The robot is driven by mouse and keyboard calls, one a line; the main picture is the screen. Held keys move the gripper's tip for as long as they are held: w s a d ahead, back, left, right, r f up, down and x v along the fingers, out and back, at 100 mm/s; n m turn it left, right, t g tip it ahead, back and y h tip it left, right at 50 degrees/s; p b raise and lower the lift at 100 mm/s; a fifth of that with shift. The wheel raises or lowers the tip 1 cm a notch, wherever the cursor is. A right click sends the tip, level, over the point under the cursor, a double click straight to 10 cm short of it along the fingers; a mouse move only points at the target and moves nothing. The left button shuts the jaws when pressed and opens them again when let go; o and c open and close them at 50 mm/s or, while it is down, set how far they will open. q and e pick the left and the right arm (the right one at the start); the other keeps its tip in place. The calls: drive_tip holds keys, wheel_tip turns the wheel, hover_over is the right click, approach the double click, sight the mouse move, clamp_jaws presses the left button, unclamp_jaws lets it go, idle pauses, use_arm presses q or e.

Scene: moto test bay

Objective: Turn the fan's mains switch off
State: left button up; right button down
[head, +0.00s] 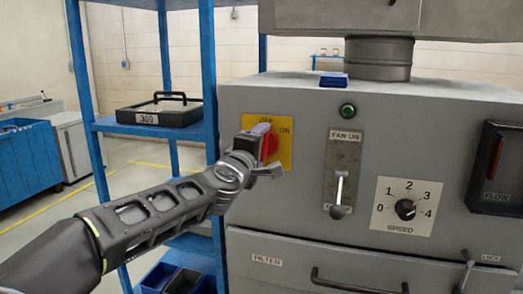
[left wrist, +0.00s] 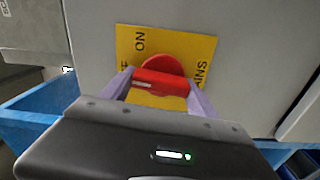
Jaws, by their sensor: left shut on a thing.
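The mains switch is a red rotary handle (head: 271,146) on a yellow plate (head: 285,157) at the left of the grey machine front. The plate reads OFF at the top and ON at the right. My left gripper (head: 262,146) reaches it from the left and covers part of the handle and plate. In the left wrist view the red handle (left wrist: 160,84) sits between the two pale purple fingers of my left gripper (left wrist: 160,92), which is shut on it. I cannot tell clearly which label the handle points to. My right gripper is not in view.
Right of the switch are a green lamp (head: 348,110), a FAN ON lever (head: 339,195) and a SPEED knob (head: 405,209). A drawer handle (head: 360,283) sticks out below. A blue rack (head: 211,70) with a black tray (head: 160,113) stands close behind my left arm.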

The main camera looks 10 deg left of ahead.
use_arm(q)
drive_tip(key=shift+f+n, duration=0.1)
drive_tip(key=shift+n, duration=0.5)
drive_tip(key=o, duration=1.4)
drive_tip(key=shift+c, duration=0.2)
drive_tip(key=shift+s, duration=0.1)
drive_tip(key=s, duration=0.7)
drive_tip(key=shift+s+a+b, duration=0.25)
drive_tip(key=shift+s+b, duration=0.05)
